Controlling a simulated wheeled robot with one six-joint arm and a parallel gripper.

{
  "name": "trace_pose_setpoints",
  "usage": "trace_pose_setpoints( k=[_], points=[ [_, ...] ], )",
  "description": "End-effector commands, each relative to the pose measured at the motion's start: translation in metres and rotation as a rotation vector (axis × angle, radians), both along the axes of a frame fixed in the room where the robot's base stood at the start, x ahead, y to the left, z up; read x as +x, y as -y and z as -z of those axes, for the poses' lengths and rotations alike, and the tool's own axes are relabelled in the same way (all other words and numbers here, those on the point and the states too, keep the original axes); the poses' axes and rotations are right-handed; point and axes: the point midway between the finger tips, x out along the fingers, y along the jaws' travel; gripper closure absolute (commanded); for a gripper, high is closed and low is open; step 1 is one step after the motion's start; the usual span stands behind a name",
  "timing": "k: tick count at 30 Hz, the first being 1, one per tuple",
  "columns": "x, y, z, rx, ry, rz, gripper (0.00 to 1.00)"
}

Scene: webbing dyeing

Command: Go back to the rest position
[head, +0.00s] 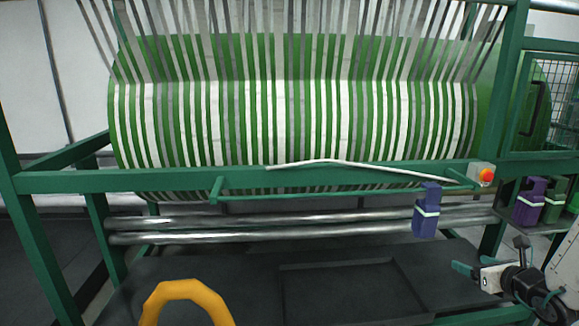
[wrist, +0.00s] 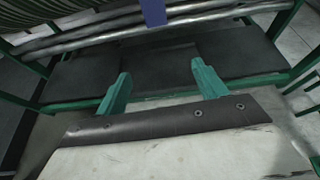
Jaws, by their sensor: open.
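My gripper (head: 474,273) is at the lower right of the head view, in front of the green machine frame. In the wrist view its two teal fingers (wrist: 160,78) stand wide apart with nothing between them. A blue-purple block with a pale band (head: 427,212) is at the machine's front, by the metal rollers, above and left of my gripper. Its lower part shows at the top of the wrist view (wrist: 153,12), beyond the fingertips and apart from them.
A large drum (head: 300,120) wrapped in green and white webbing fills the back. Metal rollers (head: 250,227) run below the green crossbar (head: 130,181). A red button box (head: 481,174) is at right. More banded blocks (head: 528,202) stand at far right. A yellow curved bar (head: 187,290) is in the foreground.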

Motion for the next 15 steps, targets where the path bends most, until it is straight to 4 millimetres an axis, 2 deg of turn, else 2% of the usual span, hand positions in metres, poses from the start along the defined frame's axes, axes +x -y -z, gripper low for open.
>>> trace_pose_setpoints(
  k=[3,9,15],
  points=[
    [0.002,-0.021,0.002,-0.023,-0.004,-0.082,0.29],
    [-0.002,-0.050,0.001,-0.074,-0.006,-0.231,0.29],
    [-0.015,-0.089,-0.013,-0.177,0.011,-0.470,0.29]
  ],
)
